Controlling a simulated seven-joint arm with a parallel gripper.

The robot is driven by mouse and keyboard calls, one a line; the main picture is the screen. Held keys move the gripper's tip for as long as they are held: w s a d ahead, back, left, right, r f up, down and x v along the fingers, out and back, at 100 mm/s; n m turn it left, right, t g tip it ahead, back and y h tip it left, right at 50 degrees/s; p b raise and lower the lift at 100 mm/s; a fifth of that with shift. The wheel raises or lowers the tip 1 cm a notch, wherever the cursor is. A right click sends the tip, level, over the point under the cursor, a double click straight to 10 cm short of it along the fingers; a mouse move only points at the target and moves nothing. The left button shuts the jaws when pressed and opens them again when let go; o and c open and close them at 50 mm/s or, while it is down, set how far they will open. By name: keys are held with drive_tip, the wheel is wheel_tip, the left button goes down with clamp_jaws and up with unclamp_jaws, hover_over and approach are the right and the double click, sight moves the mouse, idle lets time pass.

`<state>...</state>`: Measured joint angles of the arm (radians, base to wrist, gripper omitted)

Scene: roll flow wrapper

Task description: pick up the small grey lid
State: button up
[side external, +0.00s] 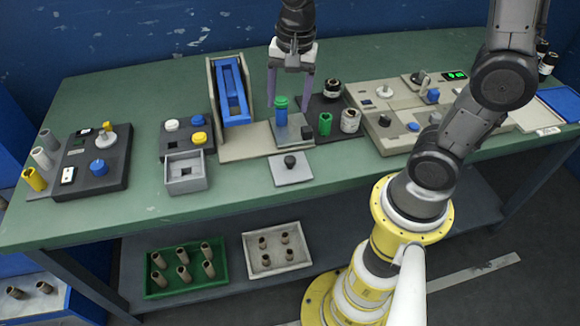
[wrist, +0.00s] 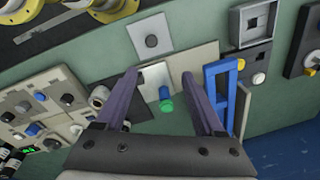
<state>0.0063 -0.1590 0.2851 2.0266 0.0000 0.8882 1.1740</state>
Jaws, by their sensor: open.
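The small grey lid (side external: 291,170) is a flat square plate with a dark knob in its middle. It lies on the green table near the front edge, and in the wrist view it is at the top centre (wrist: 168,34). My gripper (side external: 287,92) is open and empty, fingers pointing down, above the machine behind the lid. In the wrist view the open fingers (wrist: 160,76) span a green and blue cylinder (wrist: 166,104) seen below them. The lid is fully visible and apart from the fingers.
The blue and green cylinder (side external: 281,112) stands on a grey plate just behind the lid. A tall blue chute (side external: 232,92) rises to the left, and a green cup (side external: 325,123) stands to the right. A grey open box (side external: 186,172) sits left of the lid.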

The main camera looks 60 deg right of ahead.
wheel_tip(320, 180, down, 4)
drive_tip(key=g, duration=0.1)
hover_over(290, 159)
drive_tip(key=f, duration=0.7)
drive_tip(key=shift+w+f, duration=0.25)
drive_tip(key=shift+f, duration=0.15)
drive_tip(key=shift+s+f, duration=0.2)
drive_tip(key=shift+f, duration=2.45)
drive_tip(key=shift+c, duration=0.3)
clamp_jaws()
